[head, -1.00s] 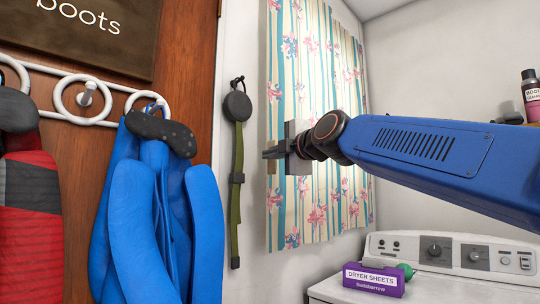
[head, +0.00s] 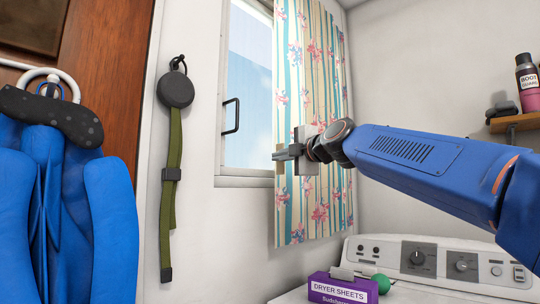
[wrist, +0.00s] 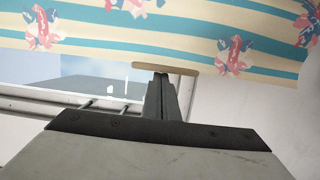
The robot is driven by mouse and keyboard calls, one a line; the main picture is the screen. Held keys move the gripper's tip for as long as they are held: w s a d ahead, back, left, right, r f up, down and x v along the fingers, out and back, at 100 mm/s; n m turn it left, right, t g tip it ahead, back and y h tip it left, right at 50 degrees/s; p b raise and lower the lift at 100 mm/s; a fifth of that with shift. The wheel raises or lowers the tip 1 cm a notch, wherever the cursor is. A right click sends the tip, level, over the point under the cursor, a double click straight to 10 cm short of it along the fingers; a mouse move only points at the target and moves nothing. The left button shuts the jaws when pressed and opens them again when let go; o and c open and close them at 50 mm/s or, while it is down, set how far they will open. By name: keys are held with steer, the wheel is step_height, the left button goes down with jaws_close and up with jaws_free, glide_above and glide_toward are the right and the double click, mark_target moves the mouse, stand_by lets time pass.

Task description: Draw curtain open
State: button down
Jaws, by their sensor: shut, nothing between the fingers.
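The floral striped curtain (head: 312,100) hangs gathered toward the right of the window (head: 248,90), whose left part and black handle show bare. In the wrist view the curtain (wrist: 190,30) crosses the top of the picture. A small tan bar (wrist: 165,68) lies at the curtain's edge, right by the fingertips; I cannot tell whether they touch it. My gripper (head: 280,155) is shut with nothing between its fingers, in front of the curtain's left edge. It also shows in the wrist view (wrist: 161,80), fingers together.
A white washer or dryer (head: 430,265) stands below right, with a purple dryer sheets box (head: 340,288) and a green ball (head: 381,283) on it. A green strap (head: 173,200) and blue wetsuit (head: 110,200) hang at left. A shelf (head: 515,122) holds a bottle.

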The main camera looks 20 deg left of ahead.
steer(key=w+d, duration=0.3)
steer(key=w, duration=0.4)
steer(key=w+d, duration=0.3)
steer(key=w, duration=0.4)
steer(key=shift+w, duration=0.2)
steer(key=shift+d, duration=0.1)
